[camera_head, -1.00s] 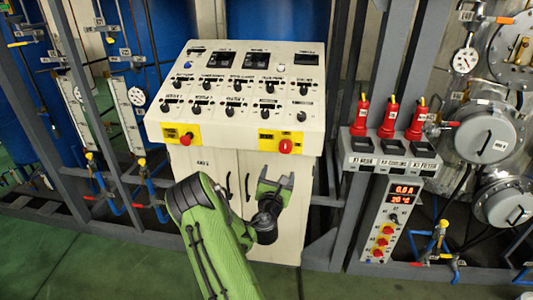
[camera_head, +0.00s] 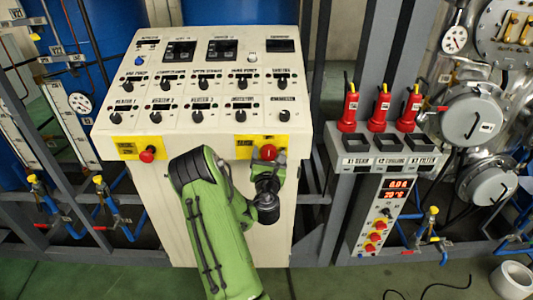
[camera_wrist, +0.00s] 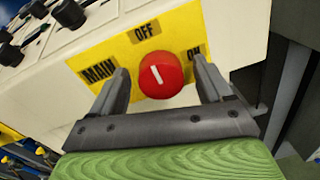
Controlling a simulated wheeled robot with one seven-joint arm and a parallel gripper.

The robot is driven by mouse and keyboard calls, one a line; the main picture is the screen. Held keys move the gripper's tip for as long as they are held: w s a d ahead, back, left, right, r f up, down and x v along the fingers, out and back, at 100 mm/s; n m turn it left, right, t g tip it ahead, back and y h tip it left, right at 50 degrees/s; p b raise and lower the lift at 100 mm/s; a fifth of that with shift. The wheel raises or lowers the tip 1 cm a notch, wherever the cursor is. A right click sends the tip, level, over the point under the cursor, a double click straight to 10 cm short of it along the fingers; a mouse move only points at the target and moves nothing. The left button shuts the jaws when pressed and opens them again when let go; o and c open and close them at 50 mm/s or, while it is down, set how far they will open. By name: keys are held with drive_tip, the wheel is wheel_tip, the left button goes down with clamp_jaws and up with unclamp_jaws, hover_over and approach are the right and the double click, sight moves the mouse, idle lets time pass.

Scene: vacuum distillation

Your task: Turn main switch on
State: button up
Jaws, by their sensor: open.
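The main switch is a red round knob (camera_wrist: 160,75) with a white mark, on a yellow plate (camera_wrist: 186,32) lettered MAIN, OFF and ON. In the wrist view its white mark points up, tilted slightly left, towards OFF. In the head view the red knob (camera_head: 268,152) sits at the lower right of the cabinet's front. My gripper (camera_wrist: 158,84) is open, with one finger on each side of the knob. I cannot tell whether the fingers touch it. In the head view my gripper (camera_head: 268,168) is right at the knob, partly covering the yellow plate.
Another red knob (camera_head: 148,155) sits on a yellow plate to the left. Black knobs (camera_wrist: 70,14) cover the sloping panel above. To the right, a rack (camera_head: 378,160) holds several red plugs over a unit with red digits (camera_head: 398,184). A white roll (camera_head: 512,280) lies on the floor.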

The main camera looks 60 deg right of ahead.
drive_tip(key=c, duration=1)
drive_tip(key=shift+c, duration=0.2)
drive_tip(key=m, duration=0.4)
drive_tip(key=shift+s+m+p, duration=0.1)
drive_tip(key=shift+m+p, duration=0.25)
drive_tip(key=shift+m, duration=0.05)
drive_tip(key=m, duration=0.4)
drive_tip(key=shift+s+d+p, duration=0.1)
drive_tip(key=shift+p, duration=0.25)
drive_tip(key=m, duration=0.4)
drive_tip(key=shift+m+y+p, duration=0.3)
drive_tip(key=shift+m+p, duration=0.1)
drive_tip(key=shift+f+m+p, duration=0.2)
drive_tip(key=shift+m+p, duration=0.2)
drive_tip(key=shift+m, duration=1.4)
